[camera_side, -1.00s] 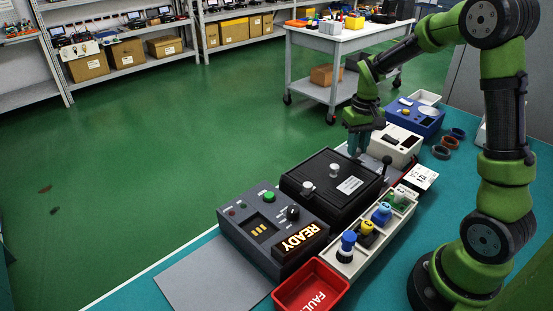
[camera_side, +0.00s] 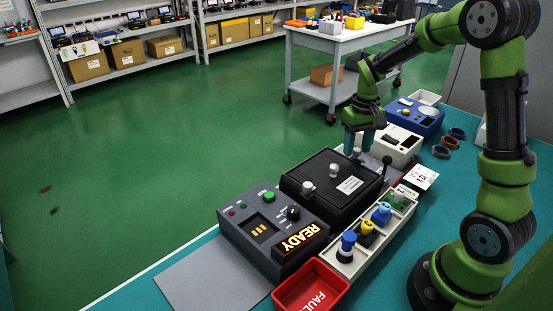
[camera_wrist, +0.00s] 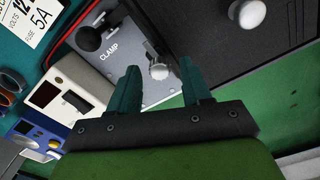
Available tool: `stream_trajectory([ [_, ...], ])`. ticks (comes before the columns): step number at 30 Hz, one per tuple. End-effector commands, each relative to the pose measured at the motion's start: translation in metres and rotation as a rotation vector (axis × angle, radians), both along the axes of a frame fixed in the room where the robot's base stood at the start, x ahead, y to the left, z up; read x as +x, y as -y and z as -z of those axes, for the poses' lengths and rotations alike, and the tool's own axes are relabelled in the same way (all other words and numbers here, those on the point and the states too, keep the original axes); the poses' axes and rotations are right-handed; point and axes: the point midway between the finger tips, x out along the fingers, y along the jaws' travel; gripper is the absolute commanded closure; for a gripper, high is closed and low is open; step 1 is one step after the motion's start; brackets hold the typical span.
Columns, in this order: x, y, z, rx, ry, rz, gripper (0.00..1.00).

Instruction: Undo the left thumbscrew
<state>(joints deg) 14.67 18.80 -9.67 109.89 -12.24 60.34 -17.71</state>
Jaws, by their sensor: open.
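The black box (camera_side: 325,198) has two pale knobs on its lid, a nearer one (camera_side: 308,187) and a farther one (camera_side: 334,170). Another pale knob (camera_wrist: 159,71) stands on a grey plate marked CLAMP (camera_wrist: 125,62), at the box's far end. It also shows just under my gripper (camera_side: 358,148) in the side view. My gripper (camera_wrist: 156,82) is open, its two teal fingers apart, with this knob between the tips in the wrist view. Contact cannot be told. One lid knob (camera_wrist: 247,13) shows to the upper right there. Which knob is the left thumbscrew is unclear.
A black ball-ended lever (camera_side: 387,160) stands on the plate, close to my fingers. A white instrument (camera_side: 398,146) and a blue one (camera_side: 415,116) lie beyond. A READY panel (camera_side: 275,225), a tray with colored plugs (camera_side: 374,235) and a red FAULT bin (camera_side: 311,288) are nearer.

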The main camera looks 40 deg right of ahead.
Motion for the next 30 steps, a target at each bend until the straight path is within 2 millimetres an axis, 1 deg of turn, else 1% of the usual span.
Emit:
stream_trajectory([
  [2, 0.000, 0.000, -0.004, -0.001, 0.002, -0.001, 0.52],
  [5, 0.001, 0.000, -0.016, -0.002, 0.004, -0.001, 0.52],
  [8, 0.001, 0.000, -0.037, -0.003, 0.006, 0.000, 0.52],
  [18, 0.001, 0.000, -0.120, -0.002, 0.007, 0.000, 0.52],
  [21, 0.001, 0.000, -0.139, -0.002, 0.006, -0.001, 0.52],
  [25, 0.001, 0.000, -0.157, -0.002, 0.004, -0.001, 0.52],
  [30, 0.000, 0.000, -0.168, -0.001, 0.003, -0.001, 0.52],
])
